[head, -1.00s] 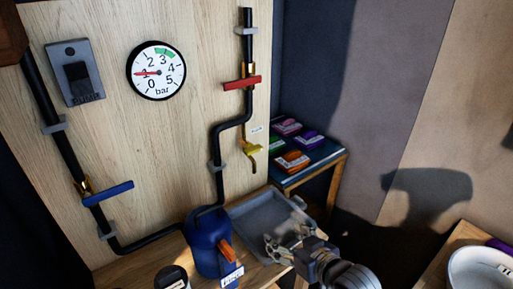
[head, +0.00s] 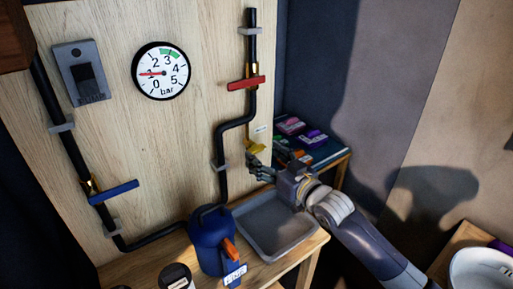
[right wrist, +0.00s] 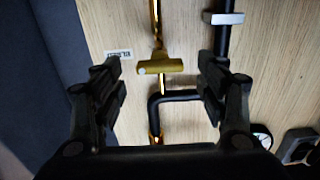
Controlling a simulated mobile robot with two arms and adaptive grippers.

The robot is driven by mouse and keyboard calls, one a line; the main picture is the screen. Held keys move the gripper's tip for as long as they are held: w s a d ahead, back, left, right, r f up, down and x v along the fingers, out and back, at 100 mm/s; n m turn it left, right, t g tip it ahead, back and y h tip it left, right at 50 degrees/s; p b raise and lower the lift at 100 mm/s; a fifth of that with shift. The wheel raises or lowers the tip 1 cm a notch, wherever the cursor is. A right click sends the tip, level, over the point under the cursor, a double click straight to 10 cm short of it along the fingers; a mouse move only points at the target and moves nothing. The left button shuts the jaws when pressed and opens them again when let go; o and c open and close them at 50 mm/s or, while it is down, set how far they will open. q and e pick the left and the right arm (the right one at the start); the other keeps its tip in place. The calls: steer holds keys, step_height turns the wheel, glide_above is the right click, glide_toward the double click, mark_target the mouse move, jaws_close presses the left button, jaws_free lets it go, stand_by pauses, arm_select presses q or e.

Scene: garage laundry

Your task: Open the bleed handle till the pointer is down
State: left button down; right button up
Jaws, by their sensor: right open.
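The yellow bleed handle (head: 255,147) is on the brass fitting at the lower right of the wooden panel. It also shows in the right wrist view as a yellow T-shaped handle (right wrist: 160,66), with a label beside it. My right gripper (head: 258,167) is open close in front of the fitting and hides its lower part. In the right wrist view the fingers (right wrist: 160,78) stand on either side of the handle, with visible gaps in the picture. The gauge (head: 160,71) has a red pointer that points left, at about 1 bar. My left gripper is out of view.
A red handle (head: 246,82) sits on the pipe above, and a blue handle (head: 113,192) on the left pipe. A grey tray (head: 276,224) lies below the fitting, next to a blue can (head: 209,240). A side table (head: 334,157) with coloured packs is behind my right arm.

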mark_target(259, 151)
steer(key=shift+x, duration=2.2)
steer(key=c, duration=1.1)
